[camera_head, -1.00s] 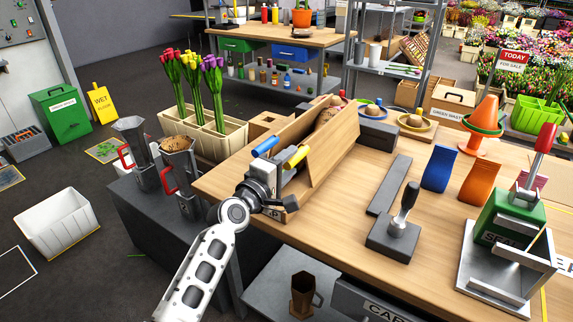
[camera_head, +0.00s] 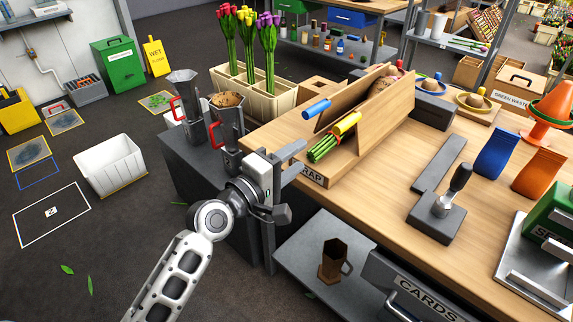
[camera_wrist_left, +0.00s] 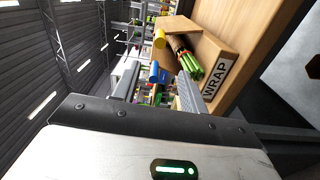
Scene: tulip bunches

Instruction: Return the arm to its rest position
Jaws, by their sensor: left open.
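My left gripper (camera_head: 289,181) is open and empty in the head view. It hangs off the front left corner of the wooden table, left of the WRAP trough. In the left wrist view the two fingers (camera_wrist_left: 154,92) stand apart with nothing held between them. The wooden WRAP trough (camera_head: 345,150) lies on the table and also shows in the left wrist view (camera_wrist_left: 215,50). My right gripper is not in view.
A handled stamp (camera_head: 440,212) stands on the table.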

